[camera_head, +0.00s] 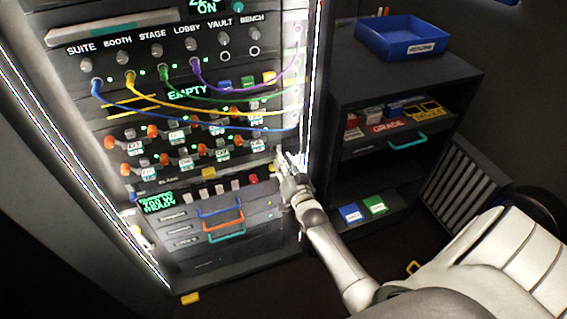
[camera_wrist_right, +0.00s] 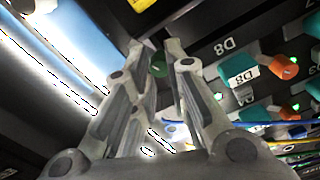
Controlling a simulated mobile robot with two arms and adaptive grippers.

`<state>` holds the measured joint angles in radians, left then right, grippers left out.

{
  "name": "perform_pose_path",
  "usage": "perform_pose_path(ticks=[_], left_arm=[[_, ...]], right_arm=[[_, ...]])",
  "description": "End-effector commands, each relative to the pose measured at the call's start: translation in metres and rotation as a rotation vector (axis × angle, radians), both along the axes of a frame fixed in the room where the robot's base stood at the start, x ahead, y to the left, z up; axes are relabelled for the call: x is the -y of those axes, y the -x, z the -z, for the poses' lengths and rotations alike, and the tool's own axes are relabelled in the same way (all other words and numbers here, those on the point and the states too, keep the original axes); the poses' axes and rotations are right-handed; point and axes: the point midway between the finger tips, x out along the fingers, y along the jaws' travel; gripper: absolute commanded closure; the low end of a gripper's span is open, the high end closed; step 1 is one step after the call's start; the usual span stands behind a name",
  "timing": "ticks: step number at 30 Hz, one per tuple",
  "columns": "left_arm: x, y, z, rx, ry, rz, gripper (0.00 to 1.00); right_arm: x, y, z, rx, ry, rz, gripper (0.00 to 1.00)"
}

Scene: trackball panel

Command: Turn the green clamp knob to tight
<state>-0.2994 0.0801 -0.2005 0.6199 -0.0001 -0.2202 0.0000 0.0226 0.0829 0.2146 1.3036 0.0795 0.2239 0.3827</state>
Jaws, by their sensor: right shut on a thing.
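My right gripper (camera_head: 284,158) reaches to the right edge of the rack, beside the rows of orange knobs. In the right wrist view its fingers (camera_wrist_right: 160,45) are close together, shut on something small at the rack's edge. The fingers hide most of what they hold; it appears to be the green clamp knob. A small round green part (camera_wrist_right: 176,132) shows between the finger links, but I cannot tell whether it belongs to that knob. The knob's marks and angle cannot be read. My left gripper is in neither view.
The rack's panel carries orange knobs (camera_head: 121,149), coloured patch cables (camera_head: 213,127) and drawer handles (camera_head: 221,209). A cabinet with a blue bin (camera_head: 400,38) stands to the right.

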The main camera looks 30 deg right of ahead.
Motion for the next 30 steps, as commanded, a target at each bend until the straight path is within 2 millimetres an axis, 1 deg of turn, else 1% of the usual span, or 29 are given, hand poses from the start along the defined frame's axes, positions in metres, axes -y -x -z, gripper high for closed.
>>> perform_pose_path(ticks=[1, 14, 30], left_arm=[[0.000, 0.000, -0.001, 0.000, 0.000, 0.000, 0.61], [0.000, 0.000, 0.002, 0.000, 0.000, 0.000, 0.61], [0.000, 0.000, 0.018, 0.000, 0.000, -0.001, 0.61]], right_arm=[[0.001, -0.002, -0.006, 0.023, -0.037, 0.000, 1.00], [0.004, -0.002, -0.006, 0.121, -0.434, 0.001, 1.00], [0.006, -0.001, -0.004, 0.242, -0.932, 0.000, 1.00]])
